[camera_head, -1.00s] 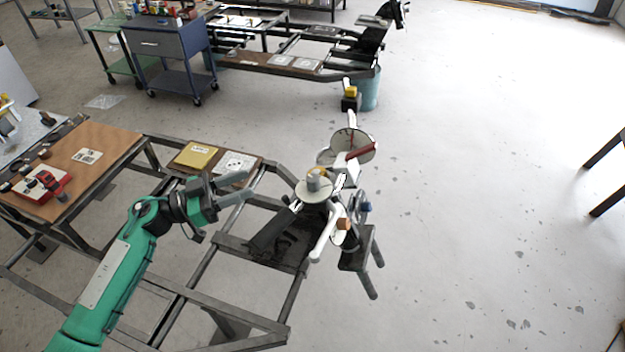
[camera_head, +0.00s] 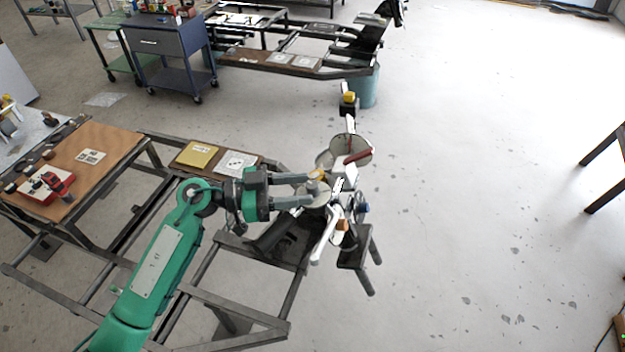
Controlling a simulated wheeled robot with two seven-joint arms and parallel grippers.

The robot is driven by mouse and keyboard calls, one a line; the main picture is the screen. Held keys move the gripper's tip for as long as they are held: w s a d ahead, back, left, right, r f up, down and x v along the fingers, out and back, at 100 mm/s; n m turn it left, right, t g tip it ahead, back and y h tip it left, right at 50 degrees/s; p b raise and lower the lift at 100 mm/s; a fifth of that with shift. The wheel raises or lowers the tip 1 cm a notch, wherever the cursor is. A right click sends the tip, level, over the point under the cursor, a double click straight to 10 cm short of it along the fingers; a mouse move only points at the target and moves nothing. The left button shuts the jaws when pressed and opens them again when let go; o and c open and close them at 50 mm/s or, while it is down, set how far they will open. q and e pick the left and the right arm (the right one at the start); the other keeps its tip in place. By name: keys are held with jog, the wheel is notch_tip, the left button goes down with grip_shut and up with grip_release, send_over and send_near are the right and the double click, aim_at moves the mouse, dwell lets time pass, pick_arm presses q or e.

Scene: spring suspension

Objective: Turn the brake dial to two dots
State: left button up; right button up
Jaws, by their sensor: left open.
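The spring suspension device (camera_head: 342,205) stands at the right end of the dark metal frame. On its upper left is a pale round plate with a small grey knob with a yellow mark (camera_head: 317,180), which looks like the brake dial. Its dots are too small to make out. My left gripper (camera_head: 311,188) reaches in from the left, open, its two grey fingers pointing right. The fingertips are at the knob and overlap the plate; whether they touch it I cannot tell. The fingers hide part of the plate. My right gripper is not in view.
A yellow pad (camera_head: 196,155) and a white card (camera_head: 236,164) lie on the frame's board behind my arm. A wooden-topped table (camera_head: 110,140) with a red device (camera_head: 60,183) stands left. A blue cart (camera_head: 172,50) stands farther back. The floor at right is open.

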aim_at(312, 187)
pick_arm(q)
jog(key=shift+w+d+p, duration=0.15)
jog(key=shift+d+p, duration=0.05)
jog(key=shift+d, duration=0.65)
jog(key=shift+w+d+p, duration=0.1)
jog(key=shift+d+p, duration=0.05)
jog(key=shift+d, duration=0.65)
grip_shut()
